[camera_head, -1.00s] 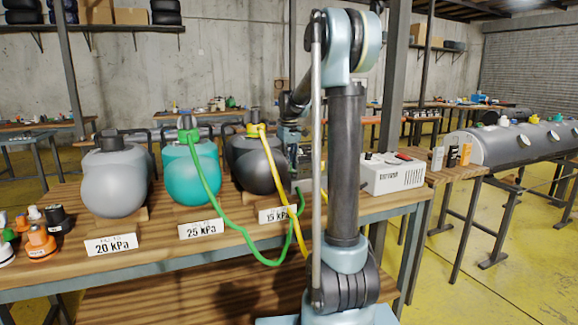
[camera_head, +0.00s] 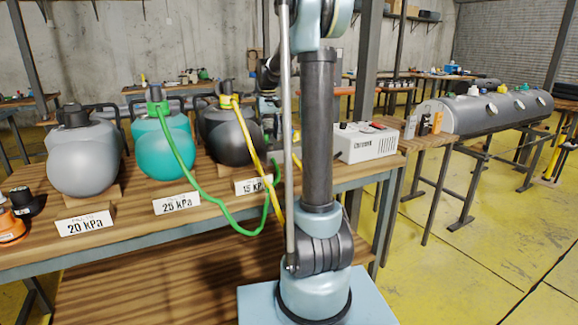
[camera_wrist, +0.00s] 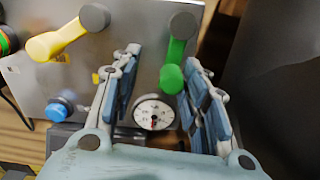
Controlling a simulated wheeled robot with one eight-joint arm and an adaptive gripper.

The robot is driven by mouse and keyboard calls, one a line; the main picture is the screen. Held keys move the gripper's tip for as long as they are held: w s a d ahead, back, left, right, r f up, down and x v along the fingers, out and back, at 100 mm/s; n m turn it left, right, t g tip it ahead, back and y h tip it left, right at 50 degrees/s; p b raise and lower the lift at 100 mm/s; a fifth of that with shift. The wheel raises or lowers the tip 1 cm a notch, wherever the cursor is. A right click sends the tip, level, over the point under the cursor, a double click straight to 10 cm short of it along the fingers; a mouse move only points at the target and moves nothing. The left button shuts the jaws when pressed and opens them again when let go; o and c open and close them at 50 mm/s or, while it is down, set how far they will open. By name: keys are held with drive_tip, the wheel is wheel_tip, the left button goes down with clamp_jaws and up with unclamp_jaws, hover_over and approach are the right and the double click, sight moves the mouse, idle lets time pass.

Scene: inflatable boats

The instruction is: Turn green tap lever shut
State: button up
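The green tap lever (camera_wrist: 177,52) is in the wrist view, on a grey metal panel (camera_wrist: 130,65). It hangs roughly downward from a dark round pivot cap, with its rounded green end lowest. My gripper (camera_wrist: 164,58) is open, with its two fingers on either side of the lever's lower part. The right finger is close to the lever; I cannot tell whether they touch. The left finger is farther away. In the head view, my arm hides most of the panel area, and the lever cannot be made out.
A yellow lever (camera_wrist: 65,38) is left of the green one. A round gauge (camera_wrist: 153,113) and a blue knob (camera_wrist: 59,110) sit lower. In the head view, a green hose (camera_head: 205,195) and yellow hose (camera_head: 262,165) cross the bench near the teal tank (camera_head: 165,150).

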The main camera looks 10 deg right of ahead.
drive_tip(key=m, duration=0.1)
drive_tip(key=d+m, duration=0.1)
drive_tip(key=m, duration=0.1)
drive_tip(key=d+m, duration=0.1)
drive_tip(key=shift+s+m, duration=0.35)
drive_tip(key=shift+m, duration=0.05)
drive_tip(key=shift+d+r+m, duration=0.15)
drive_tip(key=shift+r+m, duration=0.15)
wheel_tip(320, 180, up, 17)
drive_tip(key=s+f, duration=0.9)
drive_tip(key=s, duration=0.5)
drive_tip(key=s+f+t, duration=0.1)
drive_tip(key=s+f, duration=0.9)
drive_tip(key=s, duration=0.5)
drive_tip(key=shift+s+f+n+t, duration=0.2)
drive_tip(key=shift+f+n+t, duration=0.1)
drive_tip(key=shift+n, duration=0.1)
drive_tip(key=shift+r, duration=0.1)
